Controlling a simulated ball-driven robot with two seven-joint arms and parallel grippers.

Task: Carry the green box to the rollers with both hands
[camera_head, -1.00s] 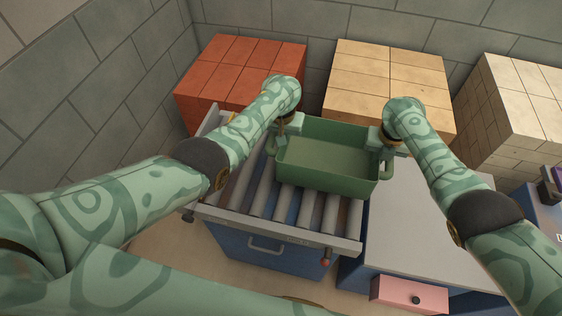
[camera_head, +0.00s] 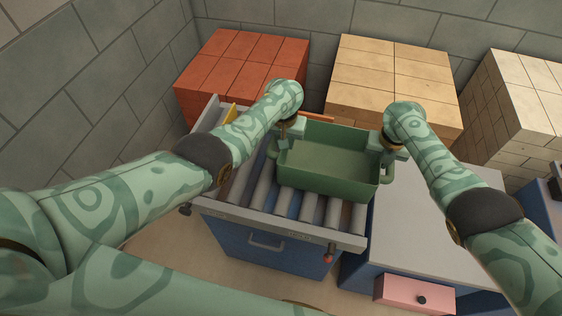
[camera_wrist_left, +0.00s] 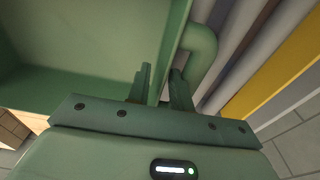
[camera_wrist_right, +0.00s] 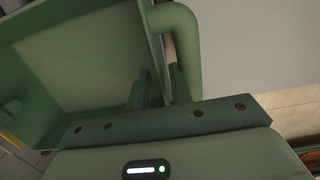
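The green box (camera_head: 325,183) is open-topped and looks empty and roughly level. It is over the right and back part of the grey rollers (camera_head: 268,195). I cannot tell whether its bottom touches them. My left gripper (camera_head: 283,143) is at its left end and my right gripper (camera_head: 388,158) at its right end. In the left wrist view the fingers (camera_wrist_left: 160,92) straddle the end wall beside the handle (camera_wrist_left: 204,45). In the right wrist view the fingers (camera_wrist_right: 160,90) do the same beside the other handle (camera_wrist_right: 186,45). Both look shut on the box.
A grey-topped table (camera_head: 425,225) adjoins the rollers on the right, with a pink block (camera_head: 415,292) at its front. Red bricks (camera_head: 240,65), tan bricks (camera_head: 395,80) and pale bricks (camera_head: 520,105) are stacked behind. A yellow strip (camera_head: 230,114) lies at the rollers' far left.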

